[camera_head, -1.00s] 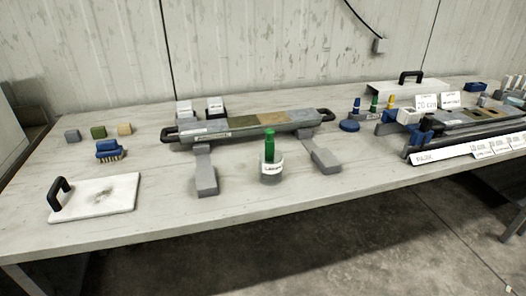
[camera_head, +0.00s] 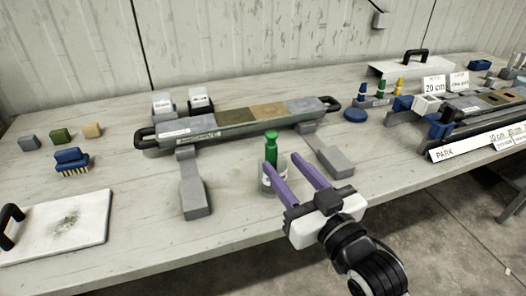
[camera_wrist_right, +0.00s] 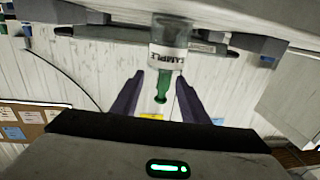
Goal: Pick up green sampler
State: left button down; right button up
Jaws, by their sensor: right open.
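The green sampler (camera_head: 271,149) stands upright in a clear labelled cup (camera_head: 266,184) near the front edge of the table. My right gripper (camera_head: 293,172) is open, with its two purple fingers pointing toward the cup and sampler from the front right. In the right wrist view the sampler (camera_wrist_right: 162,88) shows between the two open fingers (camera_wrist_right: 160,95), with the cup (camera_wrist_right: 168,42) beyond them. No finger clearly touches the sampler. In the head view a finger hides part of the cup. My left gripper is not in view.
A core liner tray (camera_head: 240,126) with black handles lies behind the cup, on grey supports (camera_head: 195,190). A blue brush (camera_head: 72,160) and a white board (camera_head: 62,226) are at left. A small stand with a second green-topped piece (camera_head: 381,90) is at right.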

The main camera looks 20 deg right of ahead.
aim_at(276, 156)
jog(key=w, duration=0.3)
jog(key=shift+w+a+r, duration=0.15)
jog(key=shift+w+a, duration=0.2)
jog(key=shift+w, duration=0.05)
jog(key=w, duration=0.1)
jog(key=w+a, duration=0.1)
jog(key=w, duration=0.2)
jog(key=shift+w+a+r, duration=0.1)
jog(key=shift+w+a, duration=0.15)
jog(key=shift+w, duration=0.3)
jog(key=c, duration=0.9)
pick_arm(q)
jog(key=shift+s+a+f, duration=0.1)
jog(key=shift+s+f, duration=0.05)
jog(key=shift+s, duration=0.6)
pick_arm(e)
grip_shut()
